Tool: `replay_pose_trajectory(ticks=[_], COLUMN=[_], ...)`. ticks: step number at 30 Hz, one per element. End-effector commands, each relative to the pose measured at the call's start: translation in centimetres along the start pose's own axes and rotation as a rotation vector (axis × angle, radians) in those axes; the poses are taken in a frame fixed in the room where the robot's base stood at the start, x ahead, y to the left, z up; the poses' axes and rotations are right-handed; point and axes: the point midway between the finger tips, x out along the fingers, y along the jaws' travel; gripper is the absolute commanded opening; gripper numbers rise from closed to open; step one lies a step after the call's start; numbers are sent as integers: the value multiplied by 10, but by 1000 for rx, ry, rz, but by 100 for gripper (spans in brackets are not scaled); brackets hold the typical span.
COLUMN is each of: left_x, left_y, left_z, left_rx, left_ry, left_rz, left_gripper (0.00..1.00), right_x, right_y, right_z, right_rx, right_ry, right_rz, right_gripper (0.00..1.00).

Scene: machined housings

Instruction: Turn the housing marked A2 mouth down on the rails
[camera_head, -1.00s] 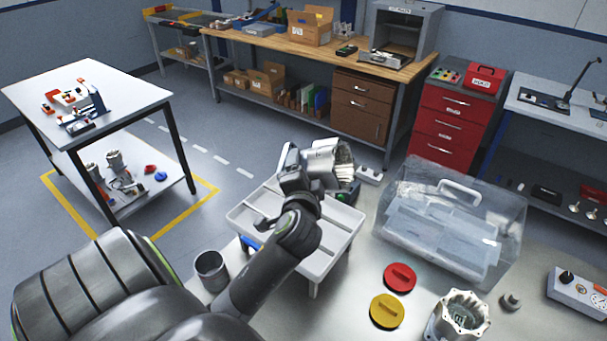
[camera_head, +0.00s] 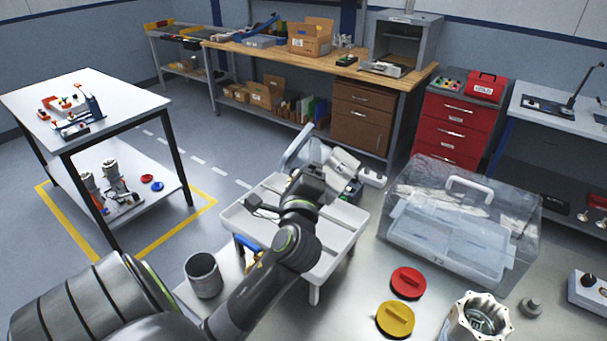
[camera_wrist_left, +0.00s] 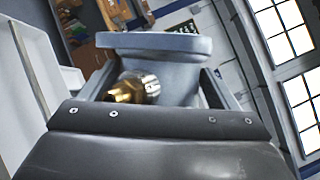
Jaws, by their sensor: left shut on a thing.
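My left gripper (camera_head: 316,178) is shut on a grey metal housing (camera_head: 342,164), held tilted in the air over the far side of a white tray-like stand (camera_head: 329,263). In the left wrist view the housing (camera_wrist_left: 178,70) sits between the two fingers, with a wide flange at its top and a brass fitting (camera_wrist_left: 133,88) on its side. I cannot read an A2 mark on it. A second housing (camera_head: 462,322) stands mouth up on the table at the bottom right, cut off by the frame. I cannot make out the rails clearly. My right gripper is not in view.
A clear lidded box (camera_head: 515,235) stands right of the stand. A red disc (camera_head: 407,283) and a yellow disc (camera_head: 396,319) lie in front of it. A grey cup (camera_head: 203,276) is left of the stand. A small grey knob (camera_head: 531,308) lies at the right.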

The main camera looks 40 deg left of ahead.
Motion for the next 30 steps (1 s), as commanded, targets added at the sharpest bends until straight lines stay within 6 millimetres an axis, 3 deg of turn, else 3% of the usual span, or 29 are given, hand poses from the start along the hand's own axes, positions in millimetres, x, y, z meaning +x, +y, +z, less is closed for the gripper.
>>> replay_pose_trajectory(ticks=[1,12,21,30], left_x=[-1,1,1,-4], left_y=[2,-4,-4,16], left_z=[-1,2,2,-8], left_rx=[51,663,1010,999], left_ry=[-2,-2,-3,-5], left_rz=[-29,-277,-422,-417], left_gripper=[28,28,28,28], right_x=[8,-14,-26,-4], right_y=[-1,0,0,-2], right_z=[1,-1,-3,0], right_rx=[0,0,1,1], right_ry=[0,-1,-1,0], right_rz=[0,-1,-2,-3], right_gripper=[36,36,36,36])
